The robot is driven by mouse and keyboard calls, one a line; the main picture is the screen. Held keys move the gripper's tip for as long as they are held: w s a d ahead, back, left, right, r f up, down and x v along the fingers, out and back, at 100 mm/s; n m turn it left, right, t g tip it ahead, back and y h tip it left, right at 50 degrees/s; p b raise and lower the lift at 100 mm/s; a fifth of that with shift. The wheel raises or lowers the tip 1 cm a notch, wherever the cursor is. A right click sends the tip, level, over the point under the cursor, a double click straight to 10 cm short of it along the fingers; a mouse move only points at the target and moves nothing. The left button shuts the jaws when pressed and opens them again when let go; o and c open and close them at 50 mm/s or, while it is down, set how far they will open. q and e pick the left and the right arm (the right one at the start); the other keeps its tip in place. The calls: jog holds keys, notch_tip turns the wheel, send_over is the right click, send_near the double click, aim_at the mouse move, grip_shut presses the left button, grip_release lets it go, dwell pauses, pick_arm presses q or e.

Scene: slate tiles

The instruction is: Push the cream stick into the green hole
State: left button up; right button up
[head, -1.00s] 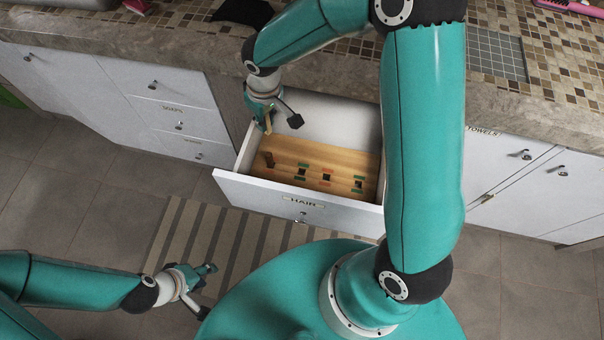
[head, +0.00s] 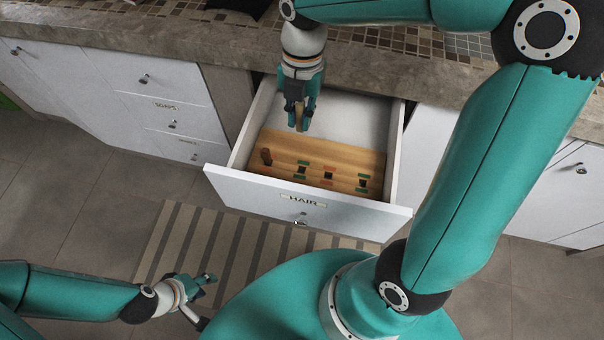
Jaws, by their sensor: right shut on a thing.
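My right gripper (head: 298,108) is above the open drawer, pointing down. It is shut on the cream stick (head: 299,121), whose lower end shows below the fingers, above the wooden board (head: 315,150). The board lies in the drawer and has dark square holes with coloured marks. One green-marked hole (head: 302,170) is left of the red-marked hole (head: 328,176); another green-marked hole (head: 363,183) is to its right. The stick looks roughly upright and apart from the board. My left gripper (head: 208,298) is open and empty, low over the floor.
A brown peg (head: 266,156) stands at the board's left end. The white drawer (head: 240,187) labelled HAIR has walls around the board. The stone counter edge (head: 180,55) is behind it. A striped rug (head: 190,235) lies on the floor in front.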

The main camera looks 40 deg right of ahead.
jog(key=shift+s+f+n, duration=0.15)
jog(key=shift+f+n, duration=0.05)
jog(key=shift+n, duration=0.1)
jog(key=b, duration=0.3)
send_over(301, 166)
jog(key=s, duration=0.1)
jog(key=f, duration=1.5)
jog(key=shift+a+f, duration=0.2)
jog(key=shift+a, duration=0.15)
jog(key=shift+f, duration=2.05)
jog(key=o, duration=0.8)
jog(key=shift+f, duration=0.1)
jog(key=shift+c, duration=0.2)
notch_tip(301, 166, up, 12)
jog(key=d+p, duration=0.1)
jog(key=p, duration=0.1)
jog(key=shift+w, duration=0.4)
